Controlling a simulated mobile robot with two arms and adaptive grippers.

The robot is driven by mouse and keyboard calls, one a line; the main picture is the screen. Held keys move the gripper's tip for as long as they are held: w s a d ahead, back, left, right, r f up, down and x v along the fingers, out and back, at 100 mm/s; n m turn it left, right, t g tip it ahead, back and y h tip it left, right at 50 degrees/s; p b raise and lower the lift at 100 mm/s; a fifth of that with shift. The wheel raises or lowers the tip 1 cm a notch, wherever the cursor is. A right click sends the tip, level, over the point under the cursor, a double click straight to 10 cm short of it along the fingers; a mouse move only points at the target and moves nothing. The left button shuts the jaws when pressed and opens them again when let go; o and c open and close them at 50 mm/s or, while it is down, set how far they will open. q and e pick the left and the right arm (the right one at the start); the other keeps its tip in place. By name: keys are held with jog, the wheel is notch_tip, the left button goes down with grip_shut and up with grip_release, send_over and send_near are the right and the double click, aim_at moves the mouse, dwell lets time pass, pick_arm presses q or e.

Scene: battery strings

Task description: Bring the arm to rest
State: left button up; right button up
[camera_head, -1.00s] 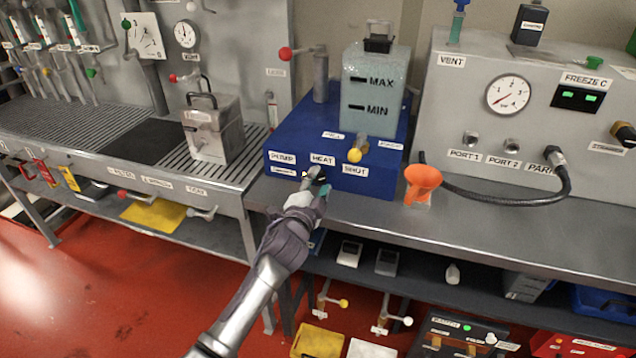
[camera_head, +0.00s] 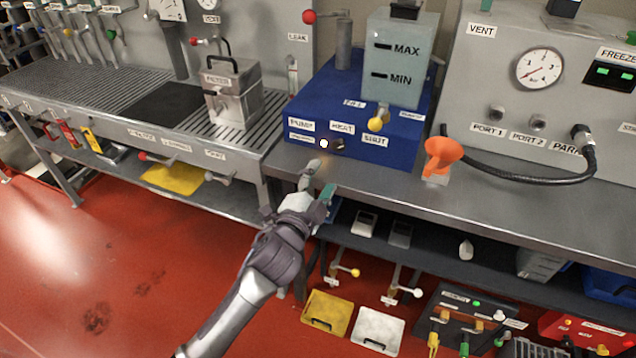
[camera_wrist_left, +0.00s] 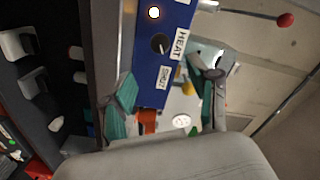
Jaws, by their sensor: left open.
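My left gripper (camera_head: 318,183) is in front of the bench edge, just below the blue pump box (camera_head: 350,145). Its fingers are apart with nothing between them. In the left wrist view my gripper (camera_wrist_left: 165,95) shows its two teal-padded fingers spread, with the blue box's front face (camera_wrist_left: 150,75) beyond them. The dark HEAT knob (camera_wrist_left: 160,43) and a lit white lamp (camera_wrist_left: 153,12) show on that face. In the head view the lamp (camera_head: 323,143) glows beside the knob (camera_head: 338,144). My right gripper is in neither view.
A metal filter box (camera_head: 233,95) stands at the left. A lower shelf (camera_head: 440,250) holds small items. Red floor (camera_head: 130,270) is free at the lower left.

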pick_arm(q)
jog(key=shift+s+a, duration=0.25)
jog(key=shift+s, duration=0.45)
jog(key=s+a+f+n+g+y, duration=0.1)
jog(key=a+f+n+g, duration=0.15)
jog(key=f, duration=0.85)
jog(key=s+a+f+n+g+y, duration=0.1)
jog(key=s+a+f+g, duration=0.15)
jog(key=f, duration=0.85)
jog(key=s+a+f+n+g+y, duration=0.1)
jog(key=s+a+f+n+g, duration=0.2)
jog(key=f, duration=0.5)
jog(key=s+a+f+y, duration=0.1)
jog(key=s+a+f, duration=0.1)
jog(key=s+f, duration=0.5)
jog(key=s+a+f+n+g+y, duration=0.1)
jog(key=s+a+f+n+g, duration=0.15)
jog(key=s+f, duration=0.6)
jog(key=s+a+f+n+g, duration=0.15)
jog(key=s+a+f, duration=0.25)
jog(key=s+f, duration=0.45)
jog(key=s+a+f+n+g, duration=0.1)
jog(key=s+f+g, duration=0.1)
jog(key=s, duration=0.8)
jog(key=s+a+f+n+g+p, duration=0.1)
jog(key=s+a+f+n+g, duration=0.1)
jog(key=s, duration=0.8)
jog(key=shift+s+a+y, duration=0.15)
jog(key=shift+s+y, duration=0.05)
jog(key=shift+y, duration=0.1)
